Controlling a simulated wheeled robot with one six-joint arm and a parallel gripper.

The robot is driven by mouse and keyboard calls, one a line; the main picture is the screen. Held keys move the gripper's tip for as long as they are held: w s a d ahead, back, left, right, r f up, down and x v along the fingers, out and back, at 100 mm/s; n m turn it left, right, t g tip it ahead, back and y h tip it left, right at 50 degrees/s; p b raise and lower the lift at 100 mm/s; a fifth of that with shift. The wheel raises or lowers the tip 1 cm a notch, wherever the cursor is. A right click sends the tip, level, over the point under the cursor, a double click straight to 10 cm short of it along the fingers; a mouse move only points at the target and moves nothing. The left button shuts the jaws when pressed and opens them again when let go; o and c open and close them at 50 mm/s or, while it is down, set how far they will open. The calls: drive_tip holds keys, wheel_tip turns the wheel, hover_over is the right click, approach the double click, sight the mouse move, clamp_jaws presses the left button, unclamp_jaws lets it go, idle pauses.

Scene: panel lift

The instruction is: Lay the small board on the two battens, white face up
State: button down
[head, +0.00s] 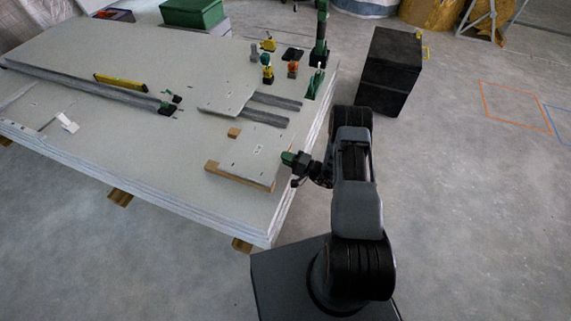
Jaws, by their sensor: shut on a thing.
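The small board (250,152) is a pale grey-white panel with two small marks near its middle, lying roughly level near the right end of the large panel stack. One wooden batten (236,180) shows along its near edge. The end of the other batten (234,132) shows at its far left corner; the rest is hidden under the board. I cannot tell whether the board touches both battens or is just above them. My gripper (289,159) is at the board's right edge and shut on it; the fingertips are small and partly hidden.
Another pale board (228,96) lies behind, beside grey metal strips (275,101). A yellow level (121,82), small tools (267,72) and a green stand (320,40) are on the stack (150,140). A black cabinet (390,72) stands to the right.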

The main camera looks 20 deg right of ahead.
sight(286, 169)
drive_tip(key=shift+w+a+f+b, duration=0.15)
drive_tip(key=shift+f+b, duration=0.6)
drive_tip(key=shift+f, duration=0.95)
drive_tip(key=shift+f, duration=0.15)
drive_tip(key=shift+f+b, duration=0.35)
drive_tip(key=shift+b, duration=0.2)
drive_tip(key=c, duration=1.1)
unclamp_jaws()
drive_tip(key=shift+c, duration=0.2)
drive_tip(key=shift+r, duration=0.1)
